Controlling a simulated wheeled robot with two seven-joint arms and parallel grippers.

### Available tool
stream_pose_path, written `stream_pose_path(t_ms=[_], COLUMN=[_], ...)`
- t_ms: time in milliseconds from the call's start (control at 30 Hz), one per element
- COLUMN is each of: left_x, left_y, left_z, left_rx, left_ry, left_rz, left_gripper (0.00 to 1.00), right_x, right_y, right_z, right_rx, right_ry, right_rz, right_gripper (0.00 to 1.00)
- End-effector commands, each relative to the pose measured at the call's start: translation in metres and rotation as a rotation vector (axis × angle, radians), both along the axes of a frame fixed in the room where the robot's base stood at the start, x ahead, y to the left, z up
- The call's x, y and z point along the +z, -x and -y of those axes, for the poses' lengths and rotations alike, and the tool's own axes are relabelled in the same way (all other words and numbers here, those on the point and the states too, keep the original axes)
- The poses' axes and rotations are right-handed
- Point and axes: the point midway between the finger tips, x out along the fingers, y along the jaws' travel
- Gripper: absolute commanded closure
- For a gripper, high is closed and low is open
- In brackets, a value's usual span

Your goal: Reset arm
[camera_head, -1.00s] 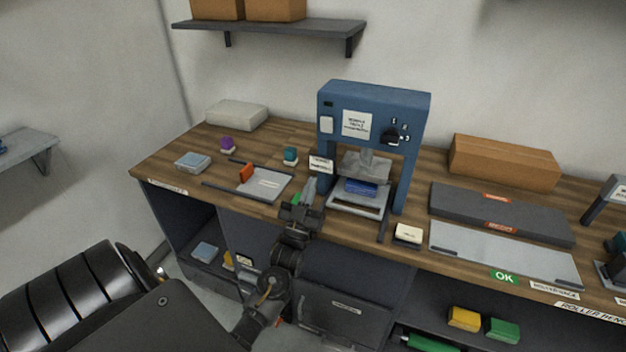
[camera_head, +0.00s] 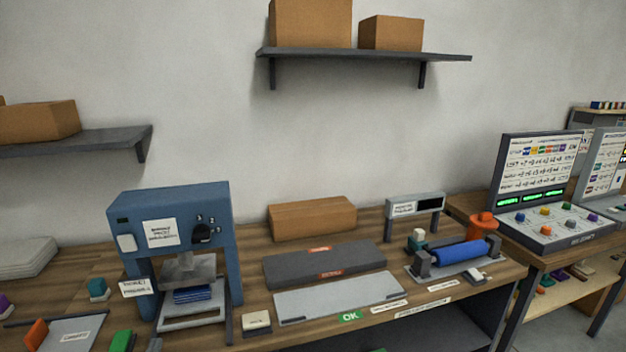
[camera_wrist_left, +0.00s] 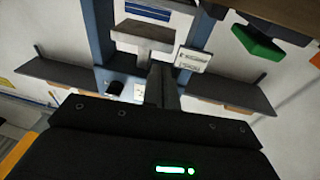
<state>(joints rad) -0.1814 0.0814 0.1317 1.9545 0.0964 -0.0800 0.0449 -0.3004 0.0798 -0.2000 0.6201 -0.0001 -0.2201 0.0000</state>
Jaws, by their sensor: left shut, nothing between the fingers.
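My left gripper shows in the left wrist view (camera_wrist_left: 163,90), its two fingers together with nothing between them. In the head view only its grey fingertip (camera_head: 155,344) shows at the bottom edge, in front of the blue press (camera_head: 175,215) and right of a green block (camera_head: 122,340). The rest of the left arm is out of the head view. In the left wrist view the fingers point toward the press frame (camera_wrist_left: 197,47), and the green block (camera_wrist_left: 258,46) is at upper right. The gripper appears apart from both. My right gripper is in neither view.
The wooden bench holds a blue stack (camera_head: 193,294) in the press, a cream block (camera_head: 256,322), a dark slab (camera_head: 325,264), a grey plate (camera_head: 340,297), a cardboard box (camera_head: 312,218) and a blue roller (camera_head: 459,252). A shelf (camera_head: 365,55) is above. A console (camera_head: 552,228) stands at right.

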Motion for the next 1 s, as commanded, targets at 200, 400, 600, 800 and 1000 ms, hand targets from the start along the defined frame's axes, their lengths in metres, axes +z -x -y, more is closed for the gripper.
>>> stream_pose_path(t_ms=[200,400,600,800,1000], left_x=[-0.081,-0.117,-0.129,-0.131,-0.170], left_y=[0.074,0.149,0.210,0.265,0.268], left_z=[0.061,0.095,0.112,0.124,0.127], left_rx=[-0.114,-0.179,-0.220,-0.253,-0.259], left_ry=[0.049,0.055,0.046,0.033,0.029], left_rz=[-0.566,-0.925,-1.164,-1.365,-1.429], left_gripper=[1.00,1.00,1.00,1.00,1.00], right_x=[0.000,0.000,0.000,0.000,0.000], right_y=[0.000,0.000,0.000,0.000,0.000], right_z=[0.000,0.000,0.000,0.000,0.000], right_rx=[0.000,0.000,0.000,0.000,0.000], right_ry=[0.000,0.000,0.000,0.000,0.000], right_rz=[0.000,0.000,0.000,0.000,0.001], right_gripper=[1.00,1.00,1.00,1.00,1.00])
